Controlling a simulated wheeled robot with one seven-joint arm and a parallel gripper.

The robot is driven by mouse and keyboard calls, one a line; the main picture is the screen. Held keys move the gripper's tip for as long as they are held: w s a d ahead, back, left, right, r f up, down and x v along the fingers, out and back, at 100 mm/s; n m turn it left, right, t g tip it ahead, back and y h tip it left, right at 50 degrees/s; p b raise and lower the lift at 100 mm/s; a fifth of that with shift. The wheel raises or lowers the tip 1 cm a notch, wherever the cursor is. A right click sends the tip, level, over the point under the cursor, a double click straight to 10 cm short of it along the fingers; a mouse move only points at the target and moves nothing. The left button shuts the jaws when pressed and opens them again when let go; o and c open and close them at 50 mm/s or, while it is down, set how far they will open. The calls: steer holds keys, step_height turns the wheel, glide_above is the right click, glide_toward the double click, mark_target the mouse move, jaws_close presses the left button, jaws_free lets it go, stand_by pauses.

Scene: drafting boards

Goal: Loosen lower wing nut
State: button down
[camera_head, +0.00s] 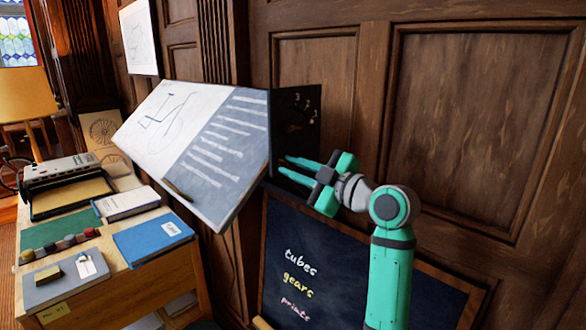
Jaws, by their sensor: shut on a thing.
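The tilted drafting board (235,150) carries a bicycle drawing and a dark sheet with white lines. A dark side plate (291,108) with small numerals stands at its right end. My gripper (284,166) reaches in from the right, its green fingertips at the lower part of this plate. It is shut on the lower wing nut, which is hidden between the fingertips. I cannot tell which way the nut's wings point.
A chalkboard (345,265) reading tubes, gears and prints stands below and behind my arm. Wood panelling (475,100) closes off the back.

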steer(key=c, duration=1.7)
jaws_free()
steer(key=shift+d, duration=0.1)
steer(key=v, duration=1)
steer(key=shift+s+d, duration=0.25)
steer(key=shift+s, duration=0.05)
